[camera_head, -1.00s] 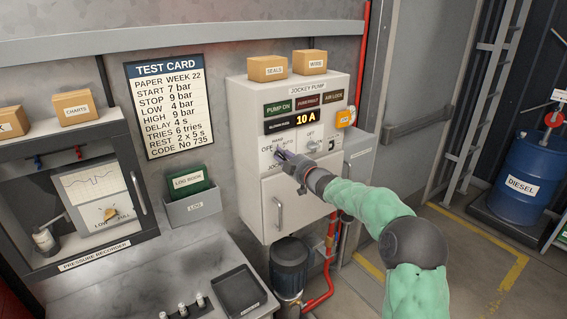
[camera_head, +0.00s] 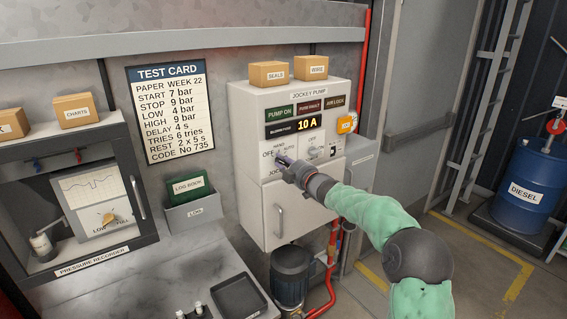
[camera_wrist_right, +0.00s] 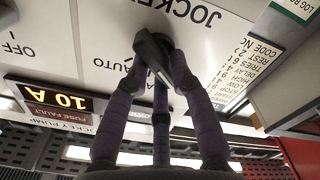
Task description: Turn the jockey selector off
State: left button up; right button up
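The jockey selector is a dark knob (camera_wrist_right: 153,52) on the white jockey pump panel (camera_head: 259,110), with OFF to its left, HAND above and AUTO to its right in the head view. My right gripper (camera_head: 284,160) is at this knob, and its fingers hide most of it there. In the upside-down right wrist view, the purple-grey fingers of the right gripper (camera_wrist_right: 158,80) close around the knob and appear to touch its sides. The AUTO label shows beside them. I cannot tell which mark the knob points to. My left gripper is not in view.
A second switch (camera_head: 313,145) sits just right of the selector. Above are the 10 A display (camera_head: 306,123) and an orange unit (camera_head: 346,124). Two boxes, SEALS (camera_head: 269,74) and WIRE (camera_head: 311,68), stand on the cabinet. A door handle (camera_head: 279,219) protrudes below.

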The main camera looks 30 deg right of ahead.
jog(key=shift+o, duration=1)
jog(key=s, duration=1.2)
jog(key=shift+d, duration=0.45)
jog(key=shift+f, duration=0.1)
